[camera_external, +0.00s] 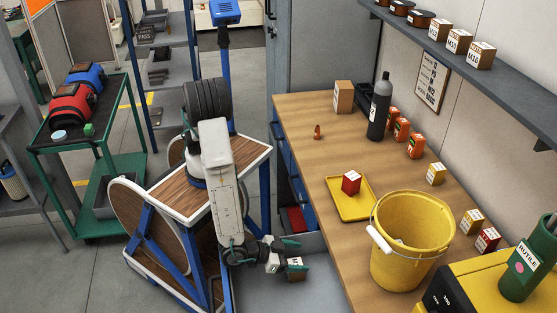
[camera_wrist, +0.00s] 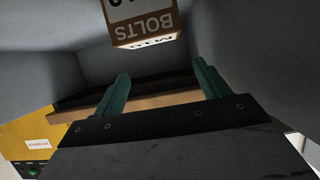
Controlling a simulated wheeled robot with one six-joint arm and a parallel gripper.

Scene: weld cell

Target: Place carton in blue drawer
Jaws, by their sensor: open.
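The carton (camera_external: 296,265) is a small brown box with a white label. It is in the grey inside of an open drawer (camera_external: 322,290) at the bench's front; I cannot see the colour of that drawer's front. In the wrist view the carton (camera_wrist: 143,24) reads "BOLTS" and lies beyond my fingertips, apparently apart from them, with grey walls around it. My gripper (camera_external: 287,256) is open over the drawer, close to the carton. Its two teal fingers also show in the wrist view (camera_wrist: 160,72), with nothing between them. Whether the carton rests on the drawer floor is unclear.
A grey shelf (camera_external: 470,65) hangs above. A green cart (camera_external: 110,175) stands at left.

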